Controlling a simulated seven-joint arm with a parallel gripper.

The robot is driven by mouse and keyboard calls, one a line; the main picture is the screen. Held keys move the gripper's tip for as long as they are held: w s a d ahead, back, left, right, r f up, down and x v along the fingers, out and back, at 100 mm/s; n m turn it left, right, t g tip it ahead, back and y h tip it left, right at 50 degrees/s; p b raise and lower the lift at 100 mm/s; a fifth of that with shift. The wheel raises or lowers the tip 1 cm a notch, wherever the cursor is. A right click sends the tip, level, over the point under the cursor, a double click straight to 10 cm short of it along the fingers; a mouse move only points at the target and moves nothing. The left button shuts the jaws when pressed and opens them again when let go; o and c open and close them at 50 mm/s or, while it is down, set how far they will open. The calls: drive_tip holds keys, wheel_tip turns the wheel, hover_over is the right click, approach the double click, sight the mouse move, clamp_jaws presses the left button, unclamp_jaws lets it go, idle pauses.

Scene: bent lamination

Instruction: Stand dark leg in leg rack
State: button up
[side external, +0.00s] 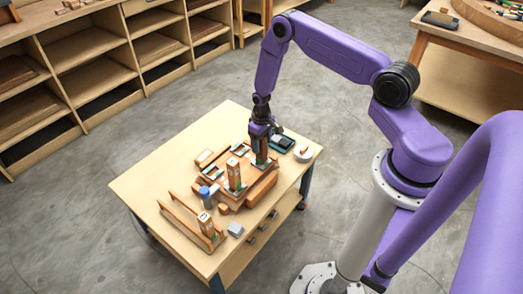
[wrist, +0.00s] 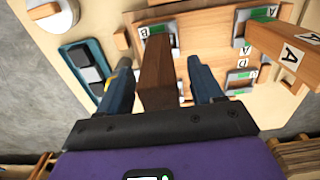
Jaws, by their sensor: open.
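The dark leg (wrist: 157,78) stands upright between the fingers of my gripper (wrist: 163,82) in the wrist view. The fingers are open, with a gap visible on the right side. Its lower end is at a corner holder marked B on a wooden board (wrist: 205,65). In the side view my gripper (side external: 262,160) is low over the far right of the board, and the leg is mostly hidden there. The leg rack (side external: 180,220), a long railed wooden piece, lies at the table's front left. A lighter leg (side external: 207,224) stands at its right end.
Another lighter labelled leg (side external: 234,174) stands on the board; it also shows in the wrist view (wrist: 287,48). A blue bottle (side external: 204,193) and a grey block (side external: 236,229) are near the rack. A dark tray (side external: 282,142) lies behind my gripper. The table's left side is clear.

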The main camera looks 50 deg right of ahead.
drive_tip(key=shift+f, duration=0.1)
drive_tip(key=shift+c, duration=0.3)
drive_tip(key=c, duration=1.2)
drive_tip(key=shift+o, duration=0.2)
